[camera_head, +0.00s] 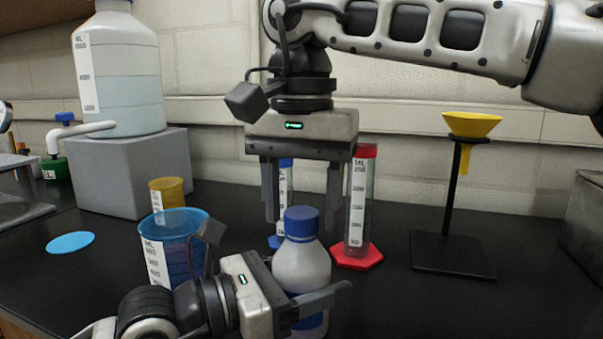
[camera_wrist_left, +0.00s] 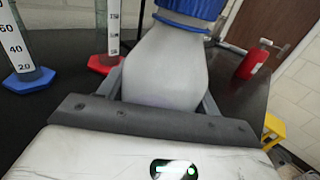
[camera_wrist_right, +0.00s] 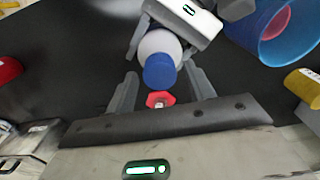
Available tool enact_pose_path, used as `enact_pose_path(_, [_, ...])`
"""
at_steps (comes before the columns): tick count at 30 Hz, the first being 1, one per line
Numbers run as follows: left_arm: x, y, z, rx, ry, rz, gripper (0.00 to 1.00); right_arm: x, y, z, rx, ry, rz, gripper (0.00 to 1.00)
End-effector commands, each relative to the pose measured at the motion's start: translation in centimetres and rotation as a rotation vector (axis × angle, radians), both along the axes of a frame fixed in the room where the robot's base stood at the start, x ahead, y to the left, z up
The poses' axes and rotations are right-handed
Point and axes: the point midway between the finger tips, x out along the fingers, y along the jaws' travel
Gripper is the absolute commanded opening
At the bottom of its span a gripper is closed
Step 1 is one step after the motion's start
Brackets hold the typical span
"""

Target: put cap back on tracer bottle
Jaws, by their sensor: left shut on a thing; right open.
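The tracer bottle (camera_head: 301,268) is white with a blue label and stands upright near the front of the bench. Its blue cap (camera_head: 301,222) sits on its neck; whether it is threaded tight I cannot tell. My left gripper (camera_head: 318,304) is shut around the bottle's body, seen close in the left wrist view on the bottle (camera_wrist_left: 170,65). My right gripper (camera_head: 302,205) points down above the cap, open and empty. In the right wrist view the cap (camera_wrist_right: 160,72) lies just beyond and between the open fingers (camera_wrist_right: 157,92).
A blue beaker (camera_head: 180,245) and a yellow cup (camera_head: 168,192) stand left of the bottle. Blue and red graduated cylinders (camera_head: 360,205) stand behind it. A yellow funnel (camera_head: 472,125) on a stand is at right. A large jug (camera_head: 118,75) rests on a grey block.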

Motion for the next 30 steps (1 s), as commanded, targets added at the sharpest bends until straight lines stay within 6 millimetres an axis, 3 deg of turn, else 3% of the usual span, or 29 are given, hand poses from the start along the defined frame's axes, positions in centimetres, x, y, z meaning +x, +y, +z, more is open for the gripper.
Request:
enact_pose_path(10, [0.00,-0.01,-0.13,0.002,0.002,0.000,0.00,-0.01,-0.01,-0.34,0.000,0.001,0.000,0.51])
enact_pose_path(15, [0.00,-0.01,-0.13,0.002,0.002,0.000,0.00,-0.01,0.00,-0.32,0.000,0.001,0.000,0.07])
enact_pose_path(23, [0.00,-0.01,-0.13,0.002,0.002,0.000,0.00,0.00,0.00,-0.33,0.000,0.001,-0.049,0.07])
enact_pose_path(26, [0.00,-0.01,-0.13,0.003,0.001,0.000,0.00,0.00,-0.01,-0.36,0.001,0.002,-0.202,0.06])
enact_pose_path(30, [0.00,-0.01,-0.13,0.002,0.002,0.000,0.00,-0.01,-0.05,-0.38,0.001,0.002,-0.538,0.06])
